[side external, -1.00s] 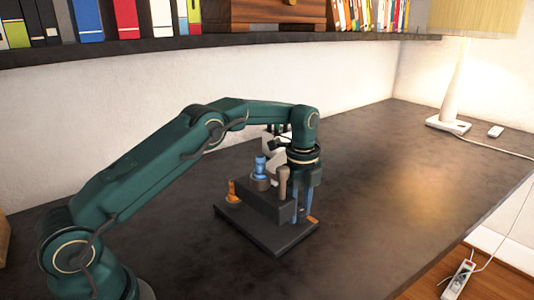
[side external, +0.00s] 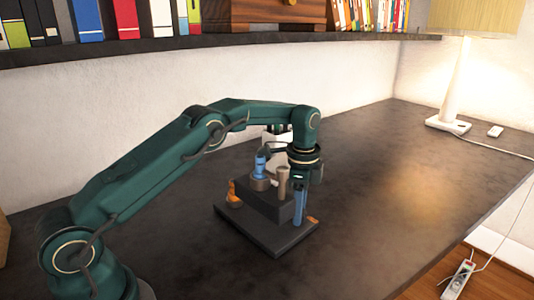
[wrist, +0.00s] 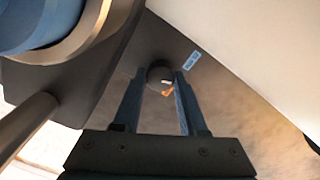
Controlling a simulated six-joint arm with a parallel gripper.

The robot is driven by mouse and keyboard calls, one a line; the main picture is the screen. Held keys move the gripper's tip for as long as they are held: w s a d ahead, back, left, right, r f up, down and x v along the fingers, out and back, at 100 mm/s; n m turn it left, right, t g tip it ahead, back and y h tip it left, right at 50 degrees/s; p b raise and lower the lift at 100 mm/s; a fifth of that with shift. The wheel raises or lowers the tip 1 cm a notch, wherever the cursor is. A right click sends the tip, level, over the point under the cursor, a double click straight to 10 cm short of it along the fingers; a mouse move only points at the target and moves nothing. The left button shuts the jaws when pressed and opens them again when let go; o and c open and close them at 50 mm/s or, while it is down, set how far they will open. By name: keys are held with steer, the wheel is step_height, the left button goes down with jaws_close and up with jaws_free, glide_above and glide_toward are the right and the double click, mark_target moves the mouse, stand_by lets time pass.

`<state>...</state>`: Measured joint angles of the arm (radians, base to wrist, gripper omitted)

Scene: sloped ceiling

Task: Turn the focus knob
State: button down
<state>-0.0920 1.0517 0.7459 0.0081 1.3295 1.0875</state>
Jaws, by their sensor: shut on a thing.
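A dark device stands on a flat dark base plate (side external: 276,238). A dark round knob (wrist: 160,74) with a small orange mark (wrist: 167,92) on it shows between my fingertips in the wrist view. My gripper (wrist: 160,84) points down at the right of the device and is shut on this knob, one blue finger on each side. In the side view my gripper (side external: 299,216) hides the knob, and a bit of orange shows beside the fingertips. A blue label (wrist: 193,60) lies near the knob; its text is too small to read.
The device also carries a blue knob (side external: 261,166), an orange knob (side external: 232,190) and an upright tan post (side external: 283,182), all close to my gripper. A lamp (side external: 456,85) stands at the back right. The right side of the table (side external: 415,190) is clear.

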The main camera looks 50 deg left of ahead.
stand_by(0.3)
steer(key=shift+c, duration=2.2)
jaws_free()
steer(key=shift+r, duration=2.6)
steer(key=c, duration=0.3)
steer(key=m, duration=0.3)
steer(key=shift+m, duration=0.3)
steer(key=shift+f, duration=2.45)
